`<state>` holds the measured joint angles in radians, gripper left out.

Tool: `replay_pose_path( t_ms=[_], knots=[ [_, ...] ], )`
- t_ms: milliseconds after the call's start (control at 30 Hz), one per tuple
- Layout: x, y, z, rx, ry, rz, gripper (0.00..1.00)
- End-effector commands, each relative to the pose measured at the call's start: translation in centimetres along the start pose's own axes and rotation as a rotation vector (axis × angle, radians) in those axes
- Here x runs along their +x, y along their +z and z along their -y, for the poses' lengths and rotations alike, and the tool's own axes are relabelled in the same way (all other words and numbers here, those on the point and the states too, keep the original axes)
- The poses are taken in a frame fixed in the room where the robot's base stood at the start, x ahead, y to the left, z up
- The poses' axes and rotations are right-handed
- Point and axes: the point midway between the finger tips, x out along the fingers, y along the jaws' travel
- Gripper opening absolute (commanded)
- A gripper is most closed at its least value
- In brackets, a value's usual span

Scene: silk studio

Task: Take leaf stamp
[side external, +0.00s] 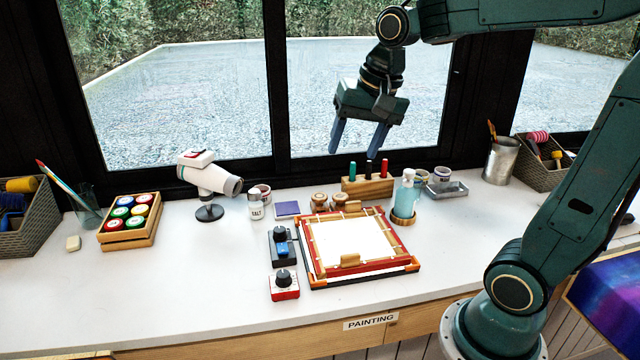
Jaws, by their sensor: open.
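My gripper (356,146) hangs in the air above the back of the table, in front of the window, with its two blue fingers apart and nothing between them. Two small round wooden stamps (318,201) stand side by side behind the framed white cloth (352,242), below and a little left of my gripper. Their printing faces are hidden, so I cannot tell which one is the leaf stamp. A purple-blue pad (287,209) lies just left of the stamps.
A wooden block with coloured markers (368,186) stands right behind the stamps, and a blue bottle (407,196) stands to the right. A salt jar (256,206) and a white dryer (209,180) are left. The table's front left is clear.

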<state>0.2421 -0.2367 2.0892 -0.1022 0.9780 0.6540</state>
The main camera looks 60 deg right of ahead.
Motion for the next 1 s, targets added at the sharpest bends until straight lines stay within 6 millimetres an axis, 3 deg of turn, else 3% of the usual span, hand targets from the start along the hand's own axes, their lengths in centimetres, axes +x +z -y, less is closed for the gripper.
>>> replay_pose_path(
  t_ms=[467,767,1000],
  knots=[
    [5.7,-10.5,-0.7,0.558,0.091,0.080,0.58],
    [10.7,-16.5,-3.5,0.908,0.156,0.117,0.58],
    [15.1,-20.3,-6.8,1.176,0.213,0.140,0.58]
  ],
)
